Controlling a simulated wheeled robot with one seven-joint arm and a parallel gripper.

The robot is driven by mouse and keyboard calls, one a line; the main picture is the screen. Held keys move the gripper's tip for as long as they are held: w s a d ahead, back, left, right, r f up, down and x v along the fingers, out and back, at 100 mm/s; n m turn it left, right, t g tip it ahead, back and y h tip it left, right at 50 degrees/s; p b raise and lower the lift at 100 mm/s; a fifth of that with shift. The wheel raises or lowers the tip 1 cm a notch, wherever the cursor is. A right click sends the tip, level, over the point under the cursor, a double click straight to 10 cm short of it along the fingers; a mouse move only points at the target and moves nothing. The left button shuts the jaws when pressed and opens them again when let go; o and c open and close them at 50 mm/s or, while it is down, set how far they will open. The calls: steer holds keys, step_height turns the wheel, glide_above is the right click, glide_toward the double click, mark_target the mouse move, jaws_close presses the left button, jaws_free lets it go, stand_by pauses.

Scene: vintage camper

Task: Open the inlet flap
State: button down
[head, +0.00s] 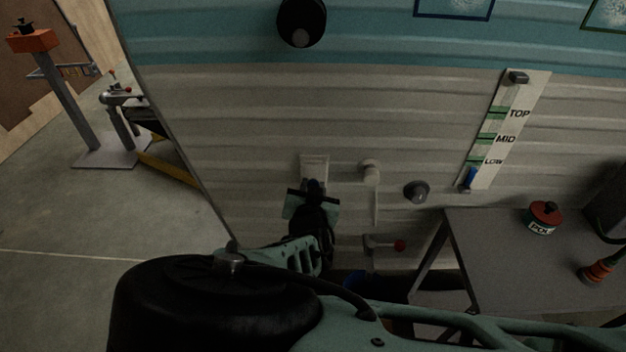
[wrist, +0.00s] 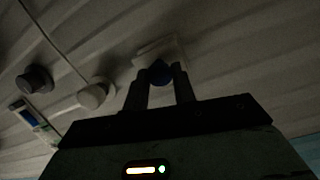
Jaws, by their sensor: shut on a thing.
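A small cream plate, which looks like the inlet flap (head: 314,164), sits on the ribbed camper wall, left of centre in the head view. It also shows at the top middle of the wrist view (wrist: 152,49). I cannot tell whether the flap is tilted.
Right of the flap are a round cream cap (head: 370,171), a dark grey knob (head: 416,191) and a gauge strip (head: 497,140). A red-ended lever (head: 399,246) is below. A dark table (head: 490,250) stands at the right.

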mark_target(313, 179)
steer(key=r+g+p, duration=0.1)
steer(key=p, duration=0.1)
steer(key=r+g+p, duration=0.1)
steer(key=g+p, duration=0.1)
steer(key=r+g+p, duration=0.1)
steer(key=p, duration=0.1)
steer(key=shift+s+r+g, duration=0.25)
steer(key=shift+r+g, duration=0.05)
steer(key=shift+r, duration=0.1)
steer(key=shift+w+r+g+p, duration=0.2)
steer(key=shift+r+g+p, duration=0.35)
steer(key=shift+g+p, duration=0.95)
steer(key=shift+w+r+g+p, duration=0.15)
steer(key=shift+r+g+p, duration=0.35)
steer(key=shift+g+p, duration=1)
steer(key=shift+w+r+g+p, duration=0.2)
steer(key=shift+r+g+p, duration=0.5)
steer(key=shift+p, duration=1.5)
steer(key=shift+f, duration=0.15)
steer(key=c, duration=1.1)
jaws_free()
steer(key=shift+c, duration=0.2)
